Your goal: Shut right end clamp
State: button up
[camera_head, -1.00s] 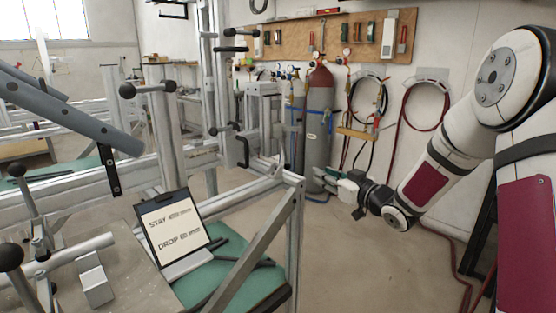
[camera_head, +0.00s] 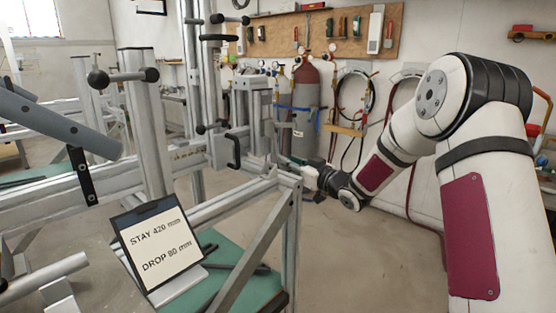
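The metal frame jig (camera_head: 250,195) stands at the left and middle, its right end at the corner post. Near that end a grey upright clamp block (camera_head: 251,110) stands on the rail. A black handle (camera_head: 234,150) sits just left of it; I cannot tell which part is the right end clamp's lever or whether it is open. My gripper (camera_head: 302,164) is at the far end of my arm, just beside the right end of the jig, small and partly merged with the background. I cannot see whether its fingers are open or touch anything.
A sign board (camera_head: 158,245) reading "STAY 420 mm, DROP 80 mm" leans at the front of the jig. A black-knobbed T-handle (camera_head: 124,76) stands at left. Gas cylinders (camera_head: 307,95) and hoses are at the back wall. The floor (camera_head: 370,260) right of the jig is clear.

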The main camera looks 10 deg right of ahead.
aim_at(278, 153)
jog(key=b+x, duration=0.1)
jog(key=x, duration=0.5)
jog(key=shift+w+a, duration=0.15)
jog(key=shift+w, duration=0.05)
grip_shut()
